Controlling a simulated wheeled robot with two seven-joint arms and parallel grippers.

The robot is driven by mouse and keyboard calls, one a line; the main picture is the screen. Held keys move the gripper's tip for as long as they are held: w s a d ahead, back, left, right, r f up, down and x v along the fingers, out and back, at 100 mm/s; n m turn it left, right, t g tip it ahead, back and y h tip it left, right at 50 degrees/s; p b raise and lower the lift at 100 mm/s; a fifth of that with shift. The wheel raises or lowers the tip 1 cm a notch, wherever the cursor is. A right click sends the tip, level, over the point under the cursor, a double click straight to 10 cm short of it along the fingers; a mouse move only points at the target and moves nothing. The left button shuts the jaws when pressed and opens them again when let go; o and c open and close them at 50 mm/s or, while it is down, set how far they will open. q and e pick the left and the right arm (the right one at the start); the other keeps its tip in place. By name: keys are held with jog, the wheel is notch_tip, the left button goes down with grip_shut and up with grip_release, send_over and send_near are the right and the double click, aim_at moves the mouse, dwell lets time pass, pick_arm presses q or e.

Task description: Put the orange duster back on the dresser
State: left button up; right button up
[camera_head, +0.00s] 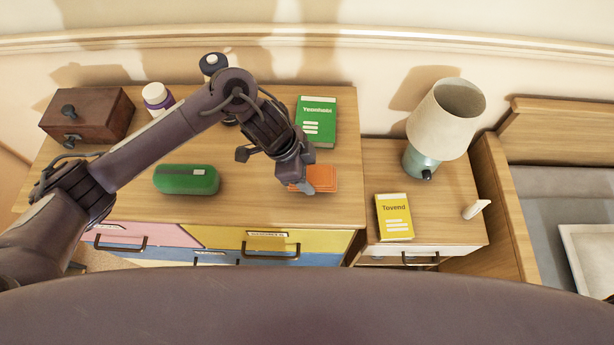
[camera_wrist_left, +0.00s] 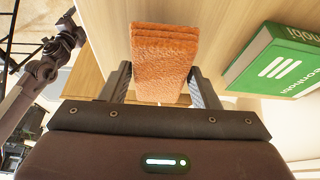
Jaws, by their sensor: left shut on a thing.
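The orange duster (camera_head: 321,178) is at the right part of the dresser top (camera_head: 250,206), near its front right corner. My left gripper (camera_head: 299,180) reaches down over it from the left and is shut on it. In the left wrist view the duster (camera_wrist_left: 162,60) sits between the two fingers of the gripper (camera_wrist_left: 160,88). The gripper hides part of the duster in the head view. I cannot tell whether the duster touches the dresser top. My right gripper is not in view.
On the dresser stand a green case (camera_head: 186,179), a green book (camera_head: 316,121), a purple-and-white bottle (camera_head: 157,98) and a wooden box (camera_head: 87,114). A nightstand (camera_head: 452,222) to the right holds a yellow book (camera_head: 394,217) and a lamp (camera_head: 446,118).

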pick_arm(q)
jog(key=shift+f, duration=1.5)
jog(key=shift+f, duration=0.2)
jog(key=o, duration=0.9)
jog(key=shift+r, duration=0.2)
jog(key=p+v, duration=0.1)
jog(key=v, duration=1.1)
